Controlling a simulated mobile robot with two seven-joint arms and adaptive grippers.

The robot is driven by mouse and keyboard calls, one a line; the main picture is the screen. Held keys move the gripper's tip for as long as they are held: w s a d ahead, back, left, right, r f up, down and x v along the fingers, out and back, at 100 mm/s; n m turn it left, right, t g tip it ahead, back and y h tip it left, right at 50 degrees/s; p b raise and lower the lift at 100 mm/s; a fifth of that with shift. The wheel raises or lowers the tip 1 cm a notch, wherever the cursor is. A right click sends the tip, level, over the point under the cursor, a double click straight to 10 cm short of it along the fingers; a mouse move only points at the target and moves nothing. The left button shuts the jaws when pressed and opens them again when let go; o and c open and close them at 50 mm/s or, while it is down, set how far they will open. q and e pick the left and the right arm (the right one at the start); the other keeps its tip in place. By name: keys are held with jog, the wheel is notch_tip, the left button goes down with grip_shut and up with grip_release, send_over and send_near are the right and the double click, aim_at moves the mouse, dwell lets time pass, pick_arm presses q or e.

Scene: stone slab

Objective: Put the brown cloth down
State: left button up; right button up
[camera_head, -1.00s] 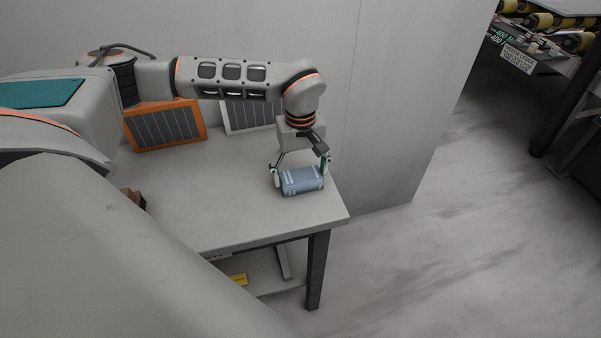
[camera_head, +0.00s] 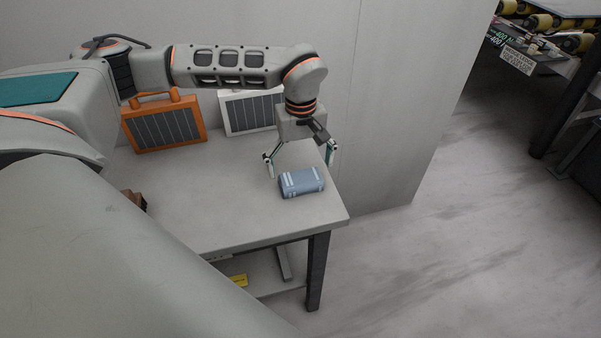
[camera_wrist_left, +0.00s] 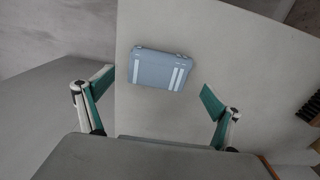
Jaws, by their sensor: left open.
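A blue-grey block-shaped item (camera_head: 302,183) with white stripes lies on the grey table near its right corner; it also shows in the left wrist view (camera_wrist_left: 155,72). My left gripper (camera_head: 300,168) is open and empty just above it, its fingers apart on either side and clear of it. In the left wrist view the open fingers (camera_wrist_left: 158,84) show with the item beyond them. A brown object (camera_head: 134,199) at the table's left is mostly hidden behind my own body; I cannot tell whether it is the cloth. No brown cloth is clearly seen. My right gripper is not in view.
The table (camera_head: 220,200) is bare in its middle. An orange louvred case (camera_head: 165,127) and a white louvred one (camera_head: 250,112) stand at the back by the wall. A conveyor with rollers (camera_head: 545,25) is at the far right. Open floor lies right of the table.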

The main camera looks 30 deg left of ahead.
aim_at(301, 179)
pick_arm(q)
notch_tip(301, 179, up, 9)
jog(key=shift+f, duration=0.15)
dwell(0.6)
